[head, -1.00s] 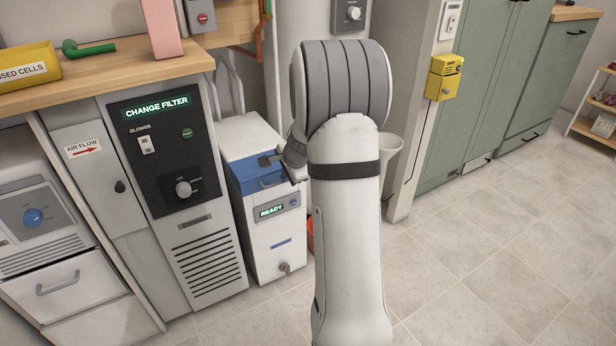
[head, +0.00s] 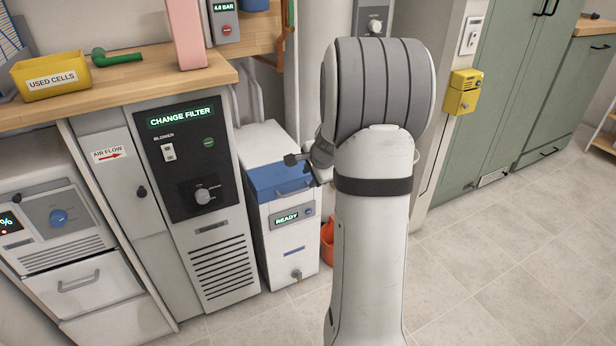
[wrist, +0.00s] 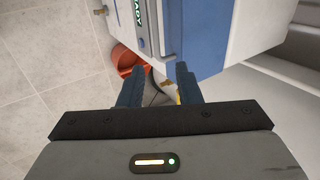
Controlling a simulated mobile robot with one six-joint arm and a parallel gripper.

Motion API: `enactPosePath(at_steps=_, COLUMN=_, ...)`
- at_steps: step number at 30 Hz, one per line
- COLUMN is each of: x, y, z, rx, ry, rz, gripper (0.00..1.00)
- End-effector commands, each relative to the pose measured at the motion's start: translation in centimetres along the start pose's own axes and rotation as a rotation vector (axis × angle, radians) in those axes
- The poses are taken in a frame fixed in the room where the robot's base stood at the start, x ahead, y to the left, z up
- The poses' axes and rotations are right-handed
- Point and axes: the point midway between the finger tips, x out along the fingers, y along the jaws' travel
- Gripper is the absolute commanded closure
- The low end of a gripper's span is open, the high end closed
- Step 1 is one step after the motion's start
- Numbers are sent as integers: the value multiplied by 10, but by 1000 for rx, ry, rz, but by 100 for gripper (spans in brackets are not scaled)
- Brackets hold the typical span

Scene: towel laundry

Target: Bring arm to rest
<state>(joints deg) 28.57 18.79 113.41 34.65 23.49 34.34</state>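My gripper (wrist: 158,92) shows in the wrist view with its two dark fingers apart and nothing between them. In the head view my gripper (head: 298,158) shows only in part, to the left of my raised arm, in front of the white and blue machine (head: 279,222) whose display reads READY. My arm stands upright at the centre right of the head view, bent at the top, and hides part of what is behind it.
A cabinet (head: 214,262) with a CHANGE FILTER display stands left of the READY machine. An orange bucket (head: 327,242) is on the floor beside that machine, partly behind my arm. A yellow USED CELLS bin (head: 50,78) sits on the wooden counter. The tiled floor (head: 510,255) at right is clear.

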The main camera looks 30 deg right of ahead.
Motion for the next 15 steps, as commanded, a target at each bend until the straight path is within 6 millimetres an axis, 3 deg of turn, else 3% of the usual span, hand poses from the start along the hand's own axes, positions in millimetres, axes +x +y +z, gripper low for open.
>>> enactPosePath(at_steps=1, x=-12, y=-2, z=-1, rx=1, ry=1, rz=-1, gripper=69)
enactPosePath(at_steps=6, x=-26, y=0, z=-1, rx=1, ry=1, rz=1, gripper=69)
enactPosePath(at_steps=15, x=-27, y=1, z=-1, rx=1, ry=0, rz=1, gripper=69)
